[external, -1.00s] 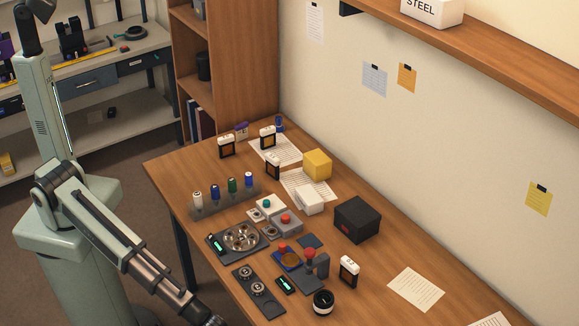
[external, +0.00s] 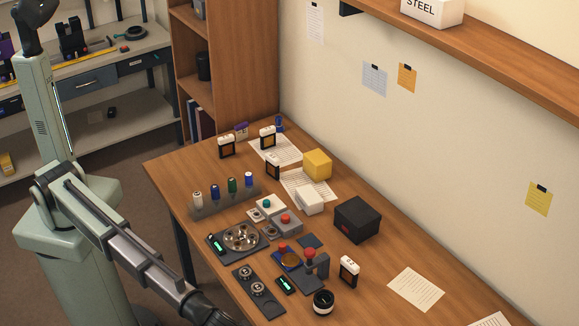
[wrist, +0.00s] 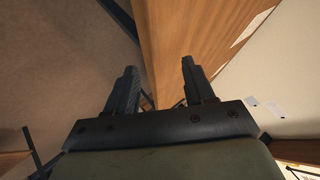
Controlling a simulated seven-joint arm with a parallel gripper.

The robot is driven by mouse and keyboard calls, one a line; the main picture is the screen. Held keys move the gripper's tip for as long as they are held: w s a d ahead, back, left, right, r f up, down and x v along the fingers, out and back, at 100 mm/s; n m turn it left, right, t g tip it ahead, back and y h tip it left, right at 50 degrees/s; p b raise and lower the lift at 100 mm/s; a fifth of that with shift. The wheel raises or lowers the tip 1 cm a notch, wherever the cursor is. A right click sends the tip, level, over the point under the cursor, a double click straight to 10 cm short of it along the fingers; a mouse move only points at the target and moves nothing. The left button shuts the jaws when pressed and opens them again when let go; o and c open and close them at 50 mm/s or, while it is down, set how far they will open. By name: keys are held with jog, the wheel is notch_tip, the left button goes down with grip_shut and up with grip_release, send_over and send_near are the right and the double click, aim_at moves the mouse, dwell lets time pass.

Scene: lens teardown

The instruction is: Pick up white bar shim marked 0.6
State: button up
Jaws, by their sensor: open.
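My gripper (wrist: 158,75) is open and empty in the wrist view, its two dark fingers apart over the table's edge and the floor. In the external view my dark wrist reaches the bottom edge, left of the table's front, with the fingertips not clearly shown. Several small upright pieces with white tops and dark frames stand on the table: two at the back (external: 227,146) (external: 267,138), one by the papers (external: 273,166) and one at the front right (external: 349,270). Their markings are too small to read, so I cannot tell which, if any, is the 0.6 shim.
A rack of coloured-handled tools (external: 225,200), a dark tray with a round metal dial (external: 240,239), a dark plate with two knobs (external: 258,292), a black box (external: 358,219) and a yellow block (external: 317,164) crowd the wooden table. The table's right front is mostly clear.

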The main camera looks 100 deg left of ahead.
jog(key=w+a+r+t+y, duration=0.1)
jog(key=w+a+r, duration=0.2)
jog(key=a+r, duration=0.65)
jog(key=w+a+r+t+y, duration=0.1)
jog(key=w+a+r, duration=0.1)
jog(key=a+r, duration=0.75)
jog(key=a+f+n+g+y, duration=0.1)
jog(key=a+n+g+y, duration=0.15)
jog(key=a, duration=1.45)
jog(key=n+g+h, duration=0.2)
jog(key=n+g, duration=0.4)
jog(key=n, duration=0.9)
send_over(264, 130)
jog(key=s+d, duration=0.2)
jog(key=s, duration=0.1)
notch_tip(264, 130, down, 6)
jog(key=r, duration=0.1)
jog(key=x, duration=0.8)
jog(key=shift+w, duration=0.35)
jog(key=shift+x, duration=2.95)
jog(key=shift+s+a+t+y, duration=0.1)
jog(key=shift+t+y, duration=0.15)
